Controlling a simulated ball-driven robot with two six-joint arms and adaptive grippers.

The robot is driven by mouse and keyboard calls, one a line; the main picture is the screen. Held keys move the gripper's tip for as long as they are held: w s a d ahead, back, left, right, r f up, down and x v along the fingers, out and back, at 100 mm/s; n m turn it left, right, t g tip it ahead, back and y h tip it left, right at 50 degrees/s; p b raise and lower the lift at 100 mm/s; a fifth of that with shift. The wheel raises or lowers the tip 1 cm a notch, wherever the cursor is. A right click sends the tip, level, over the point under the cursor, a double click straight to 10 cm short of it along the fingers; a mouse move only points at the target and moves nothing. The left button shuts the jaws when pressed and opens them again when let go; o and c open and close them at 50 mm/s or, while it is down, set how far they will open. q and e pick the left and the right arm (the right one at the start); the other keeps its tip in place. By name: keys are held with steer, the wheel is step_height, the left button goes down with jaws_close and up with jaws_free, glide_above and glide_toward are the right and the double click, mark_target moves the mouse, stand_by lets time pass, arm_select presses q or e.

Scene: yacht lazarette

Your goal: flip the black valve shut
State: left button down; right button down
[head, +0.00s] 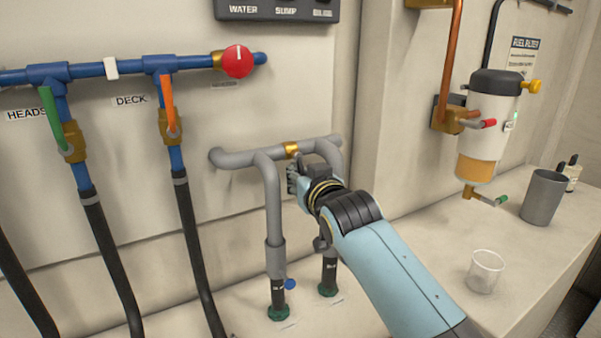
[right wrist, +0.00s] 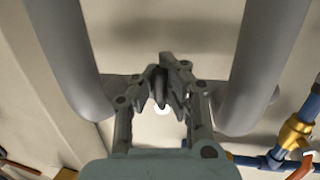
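My right gripper (head: 294,180) reaches in front of the grey pipe loop (head: 233,158), just beside and below the loop's brass fitting (head: 291,149). In the right wrist view my right gripper (right wrist: 161,90) has its fingers close together between two upright grey pipes. A narrow dark piece (right wrist: 159,84) shows between the fingertips. It may be the black valve handle, but I cannot tell whether the fingers press on it. In the head view the gripper hides that spot, and no black handle shows clearly. My left gripper is in neither view.
Blue pipework (head: 200,63) with green (head: 49,115) and orange (head: 167,100) handles and a red knob (head: 237,61) lies to the left. A fuel filter (head: 487,140) hangs at right. A clear cup (head: 485,271) and a grey tumbler (head: 544,197) stand on the ledge near my right arm.

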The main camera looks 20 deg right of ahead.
steer(key=shift+s+f, duration=0.1)
steer(key=shift+f, duration=0.05)
steer(key=c, duration=1.5)
jaws_free()
steer(key=shift+s+d, duration=0.1)
steer(key=shift+s, duration=0.05)
steer(key=shift+o, duration=0.9)
steer(key=s+r, duration=0.2)
steer(key=s, duration=0.9)
steer(key=shift+s+a, duration=0.35)
steer(key=shift+a, duration=0.1)
